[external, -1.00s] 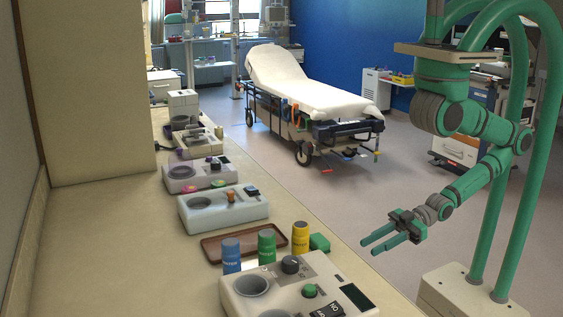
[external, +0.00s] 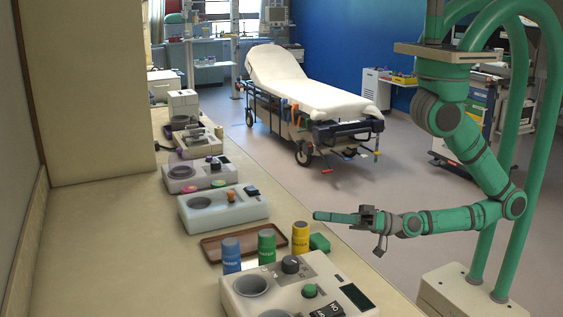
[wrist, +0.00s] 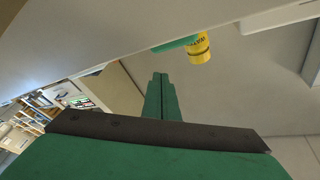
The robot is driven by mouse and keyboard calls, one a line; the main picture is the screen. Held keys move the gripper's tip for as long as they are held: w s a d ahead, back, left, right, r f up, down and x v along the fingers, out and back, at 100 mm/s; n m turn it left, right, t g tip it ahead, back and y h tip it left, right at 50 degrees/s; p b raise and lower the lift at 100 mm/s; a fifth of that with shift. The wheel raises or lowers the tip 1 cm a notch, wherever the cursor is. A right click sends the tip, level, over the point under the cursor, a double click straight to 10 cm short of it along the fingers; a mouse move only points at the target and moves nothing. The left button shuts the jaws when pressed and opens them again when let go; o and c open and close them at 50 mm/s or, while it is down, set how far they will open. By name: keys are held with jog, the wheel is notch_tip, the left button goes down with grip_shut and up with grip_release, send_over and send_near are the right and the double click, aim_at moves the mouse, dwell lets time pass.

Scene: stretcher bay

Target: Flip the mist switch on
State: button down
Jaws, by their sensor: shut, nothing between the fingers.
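No label reading "mist" is legible. The nearest white console (external: 325,271) on the counter carries a black lettered switch (external: 327,310), a green knob (external: 309,290) and a dark knob (external: 291,264). The white console behind it (external: 222,211) has an orange knob (external: 232,195) and a small dark-topped switch (external: 251,191). My gripper (external: 318,216) is shut and empty, pointing left near the counter's right edge, beyond the yellow bottle and apart from both consoles. In the wrist view, its closed green fingers (wrist: 160,80) point toward the counter edge; no switch shows there.
Blue (external: 231,256), green (external: 266,246) and yellow bottles (external: 300,238) stand behind the nearest console, beside a green block (external: 319,242) and brown tray (external: 222,246). The yellow bottle shows in the wrist view (wrist: 200,50). More consoles line the counter (external: 110,240). A stretcher (external: 310,90) stands beyond.

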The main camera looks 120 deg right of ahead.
jog(key=w+d+r+n+t+y, duration=0.1)
jog(key=w+d+r+y, duration=0.2)
jog(key=w+r, duration=0.15)
jog(key=w+d+r+n+y, duration=0.1)
jog(key=w+d+r+y, duration=0.25)
jog(key=w, duration=0.25)
jog(key=s+d+n+g, duration=0.2)
jog(key=s+d, duration=0.3)
jog(key=d, duration=0.3)
jog(key=s+d+r+n+g, duration=0.1)
jog(key=s+d+n+g, duration=0.2)
jog(key=s+d, duration=0.3)
jog(key=d+n, duration=0.1)
jog(key=d, duration=0.2)
jog(key=shift+s+n, duration=0.25)
jog(key=shift+n, duration=0.05)
jog(key=shift+w+d+y, duration=0.1)
jog(key=shift+y, duration=0.15)
send_over(252, 189)
jog(key=f+v, duration=0.1)
jog(key=v, duration=0.3)
notch_tip(252, 189, down, 2)
jog(key=shift+w+a+f, duration=0.15)
jog(key=shift+f, duration=0.55)
jog(key=shift+w+a+f, duration=0.1)
jog(key=shift+f, duration=0.65)
jog(key=shift+w+a+f, duration=0.15)
jog(key=shift+f, duration=0.55)
